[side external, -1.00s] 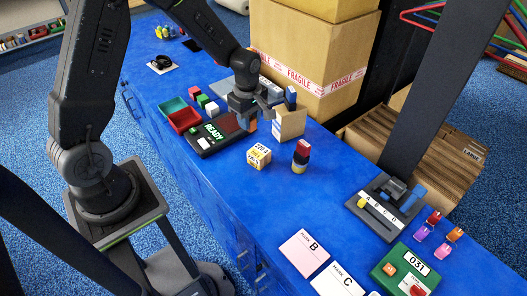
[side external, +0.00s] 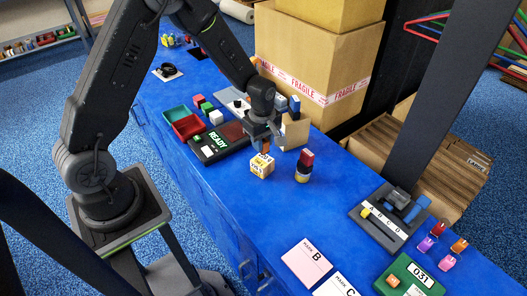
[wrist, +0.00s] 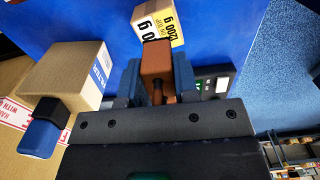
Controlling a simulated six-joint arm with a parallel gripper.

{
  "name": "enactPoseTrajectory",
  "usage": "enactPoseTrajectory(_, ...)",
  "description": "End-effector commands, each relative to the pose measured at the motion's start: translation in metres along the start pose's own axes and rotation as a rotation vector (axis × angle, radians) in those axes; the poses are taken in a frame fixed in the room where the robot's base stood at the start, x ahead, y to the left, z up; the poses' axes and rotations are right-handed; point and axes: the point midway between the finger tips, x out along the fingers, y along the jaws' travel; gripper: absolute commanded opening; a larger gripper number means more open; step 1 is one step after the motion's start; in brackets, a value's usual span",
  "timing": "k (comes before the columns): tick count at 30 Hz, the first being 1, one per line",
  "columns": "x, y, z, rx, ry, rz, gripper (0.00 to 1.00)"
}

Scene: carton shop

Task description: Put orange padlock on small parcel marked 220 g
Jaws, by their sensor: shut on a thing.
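My gripper (side external: 263,143) is shut on the orange padlock (wrist: 157,58), which sits between the blue-grey fingertips in the wrist view. The small parcel (side external: 261,169) stands on the blue bench directly below my gripper in the side view. It is a pale box with yellow label bands and also shows just beyond the padlock in the wrist view (wrist: 148,12). There its print looks like "1200 g", but it is turned and partly cut off. The padlock is at or just above the parcel's top; I cannot tell whether they touch.
A brown carton (side external: 294,131) stands behind. A scale reading READY (side external: 215,143) and a red tray (side external: 187,127) lie left.

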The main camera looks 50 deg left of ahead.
Motion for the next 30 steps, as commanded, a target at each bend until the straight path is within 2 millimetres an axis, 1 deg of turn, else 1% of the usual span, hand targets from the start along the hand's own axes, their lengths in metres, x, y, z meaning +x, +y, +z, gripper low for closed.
enactPoseTrajectory(4, 0.01, 0.002, 0.004, -0.001, 0.0, -0.001, 0.0)
enactPoseTrajectory(9, 0.035, 0.002, 0.003, -0.001, 0.0, -0.002, 0.0)
enactPoseTrajectory(11, 0.04, 0.002, 0.003, -0.001, 0.0, 0.0, 0.0)
enactPoseTrajectory(23, 0.045, 0.002, 0.003, -0.001, 0.0, 0.001, 0.0)
enactPoseTrajectory(24, 0.046, 0.002, 0.003, -0.001, 0.0, 0.0, 0.29)
enactPoseTrajectory(30, 0.045, 0.002, 0.003, -0.001, 0.0, 0.0, 0.48)
